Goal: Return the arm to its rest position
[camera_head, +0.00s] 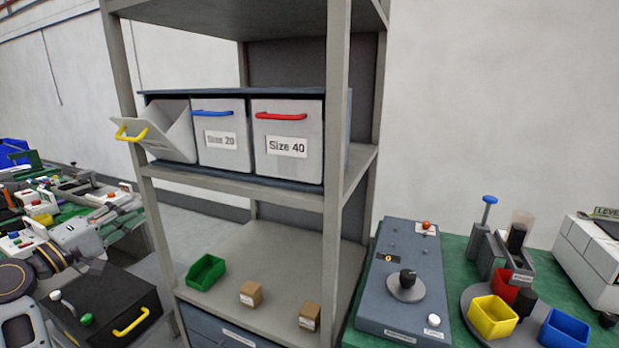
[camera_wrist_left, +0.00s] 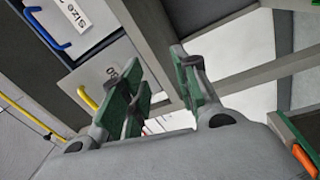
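My left arm (camera_head: 72,238) comes in at the lower left of the head view, in front of the cluttered bench. In the head view its fingers are hard to tell from the clutter. In the left wrist view my left gripper (camera_wrist_left: 158,68) has its green-padded fingers spread apart, with nothing held between them. Beyond them are bin fronts with a blue handle (camera_wrist_left: 42,28) and a yellow handle (camera_wrist_left: 88,97). My right gripper is in neither view.
The rack's upper shelf holds a tilted-out yellow-handled bin (camera_head: 172,133), a Size 20 bin (camera_head: 222,158) and a Size 40 bin (camera_head: 288,168). Below are a green tray (camera_head: 206,272) and two small brown boxes (camera_head: 250,294). A black box (camera_head: 105,305) stands near my arm.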

